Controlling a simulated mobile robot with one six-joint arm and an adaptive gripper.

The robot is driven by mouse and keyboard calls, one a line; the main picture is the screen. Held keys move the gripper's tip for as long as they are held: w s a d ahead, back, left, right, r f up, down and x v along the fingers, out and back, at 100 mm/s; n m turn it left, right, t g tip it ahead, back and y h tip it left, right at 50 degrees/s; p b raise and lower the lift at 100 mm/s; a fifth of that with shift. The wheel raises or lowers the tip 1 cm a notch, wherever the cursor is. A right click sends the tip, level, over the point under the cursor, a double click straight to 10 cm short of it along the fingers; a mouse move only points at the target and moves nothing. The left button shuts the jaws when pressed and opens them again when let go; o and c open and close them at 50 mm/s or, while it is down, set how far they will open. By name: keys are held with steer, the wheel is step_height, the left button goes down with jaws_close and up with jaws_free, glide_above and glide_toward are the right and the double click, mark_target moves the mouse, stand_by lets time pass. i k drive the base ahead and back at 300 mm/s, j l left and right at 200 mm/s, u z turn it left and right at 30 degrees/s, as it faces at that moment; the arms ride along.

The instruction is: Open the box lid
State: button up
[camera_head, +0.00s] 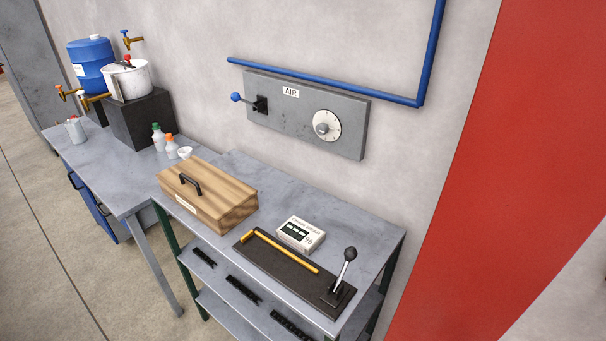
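The wooden box (229,213) sits at the left end of the grey metal bench in the head view. Its lid (220,186) is down and closed, with a sloping top. A black handle (189,184) stands up from the lid near its left side. A pale label (186,205) is on the front face. My gripper is not in view.
A white card box (300,233), a yellow rod (282,252) and a black lever (343,272) are on the right of the bench (371,234). A grey AIR panel (292,112) is on the wall. Small bottles (171,147) stand behind left.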

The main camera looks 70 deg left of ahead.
mark_target(215, 192)
steer(key=u, duration=1.55)
